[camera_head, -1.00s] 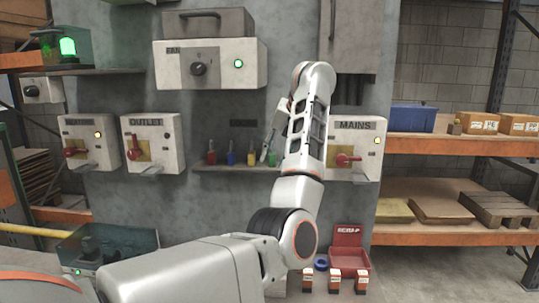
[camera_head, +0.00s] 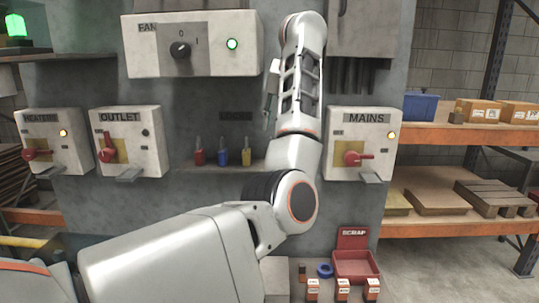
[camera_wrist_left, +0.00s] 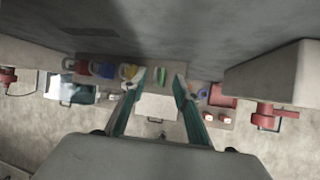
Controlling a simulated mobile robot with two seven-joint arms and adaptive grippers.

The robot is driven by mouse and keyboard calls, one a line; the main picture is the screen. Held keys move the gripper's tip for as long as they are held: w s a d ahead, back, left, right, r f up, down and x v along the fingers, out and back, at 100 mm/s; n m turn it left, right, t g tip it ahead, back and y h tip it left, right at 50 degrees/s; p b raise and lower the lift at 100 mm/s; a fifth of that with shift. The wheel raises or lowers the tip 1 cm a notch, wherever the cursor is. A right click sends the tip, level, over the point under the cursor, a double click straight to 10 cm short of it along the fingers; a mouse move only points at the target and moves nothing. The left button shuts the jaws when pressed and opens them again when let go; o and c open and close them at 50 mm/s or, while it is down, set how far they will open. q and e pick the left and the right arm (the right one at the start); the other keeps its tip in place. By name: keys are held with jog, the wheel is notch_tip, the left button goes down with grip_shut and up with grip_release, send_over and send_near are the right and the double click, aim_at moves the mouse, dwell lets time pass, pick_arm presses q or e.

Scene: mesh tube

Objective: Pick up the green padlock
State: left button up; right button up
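The green padlock (camera_wrist_left: 161,76) shows in the left wrist view, between and beyond the fingertips of my left gripper (camera_wrist_left: 156,83). The two fingers are spread apart with nothing held between them. I cannot tell the exact remaining distance to the padlock. In the head view my left arm covers the right part of the lock shelf and hides the green padlock. Only a sliver of the left gripper (camera_head: 270,92) shows there, beside the raised forearm. My right gripper is in neither view.
Red (camera_head: 199,152), blue (camera_head: 223,152) and yellow (camera_head: 246,154) padlocks stand on the shelf (camera_head: 205,168), left of my arm. The MAINS box (camera_head: 362,135) sticks out close on the right, the FAN box (camera_head: 150,50) above. A red scrap bin (camera_head: 355,266) is below.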

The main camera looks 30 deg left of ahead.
pick_arm(q)
jog(key=x, duration=0.3)
jog(key=p+x, duration=0.1)
jog(key=x, duration=0.1)
jog(key=shift+s+a+f, duration=0.2)
jog(key=shift+f, duration=0.15)
grip_shut()
